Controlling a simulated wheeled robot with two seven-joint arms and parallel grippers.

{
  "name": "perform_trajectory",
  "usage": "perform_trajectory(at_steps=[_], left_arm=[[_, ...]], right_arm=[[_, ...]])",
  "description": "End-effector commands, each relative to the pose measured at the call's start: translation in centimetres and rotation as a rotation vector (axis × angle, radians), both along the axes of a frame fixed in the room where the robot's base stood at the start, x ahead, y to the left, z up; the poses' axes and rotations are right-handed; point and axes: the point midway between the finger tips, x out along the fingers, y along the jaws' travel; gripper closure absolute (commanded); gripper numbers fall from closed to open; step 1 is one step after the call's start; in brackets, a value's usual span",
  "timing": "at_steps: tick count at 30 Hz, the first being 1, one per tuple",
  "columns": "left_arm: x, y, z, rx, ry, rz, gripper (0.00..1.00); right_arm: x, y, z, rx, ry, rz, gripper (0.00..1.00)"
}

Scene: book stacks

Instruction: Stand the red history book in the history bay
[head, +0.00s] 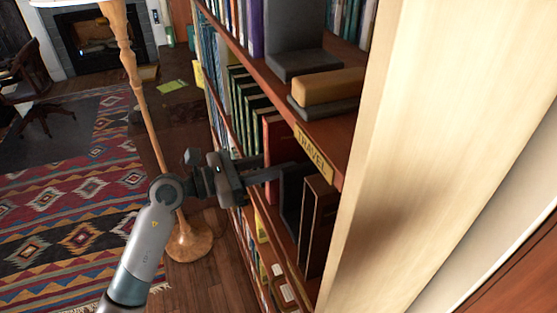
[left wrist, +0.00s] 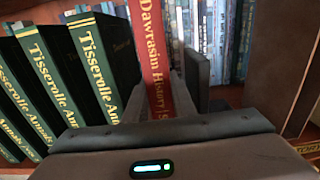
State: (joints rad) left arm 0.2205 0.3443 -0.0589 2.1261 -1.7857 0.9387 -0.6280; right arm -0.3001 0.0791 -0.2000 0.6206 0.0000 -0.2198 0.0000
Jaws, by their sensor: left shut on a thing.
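The red history book (head: 273,135) stands upright on the middle shelf of the bookcase, its spine facing out. In the left wrist view the red book (left wrist: 154,50) reads "Dawrasim History". A row of green "Tisserolle" books (left wrist: 88,60) is to its left; these green books also show in the head view (head: 247,105). My left gripper (head: 268,168) reaches into the shelf from the left, its fingers shut on the red book's spine, one on each side. The book's lower end is hidden behind the gripper. My right gripper is not in view.
A dark grey bookend (left wrist: 196,78) is just right of the red book, with brown books (head: 317,222) further right. A wooden lamp stand (head: 140,95) is near my arm.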

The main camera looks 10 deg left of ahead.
Motion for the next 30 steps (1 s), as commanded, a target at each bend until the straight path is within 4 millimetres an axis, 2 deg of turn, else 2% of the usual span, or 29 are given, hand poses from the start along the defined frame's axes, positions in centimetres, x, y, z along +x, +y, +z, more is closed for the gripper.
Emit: perform_trajectory(at_steps=[10,11,12,13,26,30], left_arm=[[0.0,0.0,-0.2,-0.003,-0.003,0.0,1.0],[0.0,0.0,-0.3,0.0,0.0,0.0,0.7],[0.0,0.0,-0.3,0.0,0.0,0.0,0.6],[0.0,0.0,-0.3,0.0,0.0,0.0,0.58],[0.0,0.0,0.2,-0.001,-0.001,0.0,0.58],[-0.6,1.0,-0.3,0.0,0.001,0.001,0.58]], right_arm=[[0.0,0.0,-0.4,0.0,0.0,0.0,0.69],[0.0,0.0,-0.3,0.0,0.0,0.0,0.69],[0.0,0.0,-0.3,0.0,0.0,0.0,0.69],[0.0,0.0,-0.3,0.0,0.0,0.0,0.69],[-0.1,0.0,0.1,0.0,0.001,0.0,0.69],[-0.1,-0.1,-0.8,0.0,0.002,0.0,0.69]])
